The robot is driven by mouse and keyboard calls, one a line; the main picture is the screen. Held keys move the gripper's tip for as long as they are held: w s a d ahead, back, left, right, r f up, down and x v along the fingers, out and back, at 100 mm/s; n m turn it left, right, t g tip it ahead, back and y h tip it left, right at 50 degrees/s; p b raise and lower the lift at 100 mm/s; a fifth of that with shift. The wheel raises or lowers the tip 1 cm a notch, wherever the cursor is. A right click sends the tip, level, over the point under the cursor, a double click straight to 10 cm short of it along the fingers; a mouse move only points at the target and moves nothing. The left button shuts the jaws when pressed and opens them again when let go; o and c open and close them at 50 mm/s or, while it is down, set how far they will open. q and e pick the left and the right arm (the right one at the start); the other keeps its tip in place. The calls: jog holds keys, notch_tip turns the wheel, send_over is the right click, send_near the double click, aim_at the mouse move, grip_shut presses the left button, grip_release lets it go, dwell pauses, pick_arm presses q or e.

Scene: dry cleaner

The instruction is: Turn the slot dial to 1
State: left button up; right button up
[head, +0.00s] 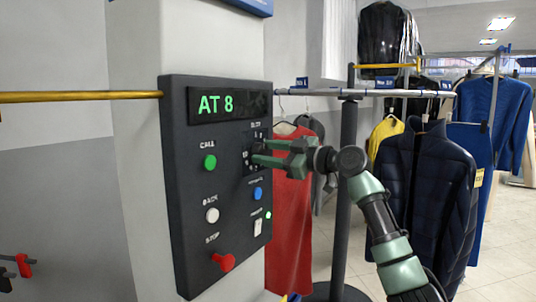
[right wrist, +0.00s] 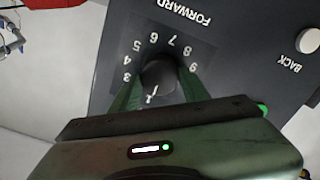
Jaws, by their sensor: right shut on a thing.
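The slot dial is a round dark knob (right wrist: 158,74) on the panel, ringed by white numbers; 3 to 9 can be read in the right wrist view. A white mark on its lower side points down and slightly left in that view; I cannot tell which number it meets. My right gripper (right wrist: 155,92) is shut on the knob, one finger on each side, and hides the lower numbers. In the head view my right gripper (head: 262,153) reaches the panel from the right and covers most of the dial. My left gripper is not in view.
The dark control panel (head: 190,200) has a display (head: 229,105) reading "AT 8". It carries a green button (head: 210,162), white button (head: 212,215), blue button (head: 258,193) and red stop knob (head: 224,262). A red garment (head: 290,220) and dark jacket (head: 425,200) hang to the right.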

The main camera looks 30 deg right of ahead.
jog(key=shift+f, duration=0.15)
jog(key=o, duration=1.4)
jog(key=shift+c, duration=0.2)
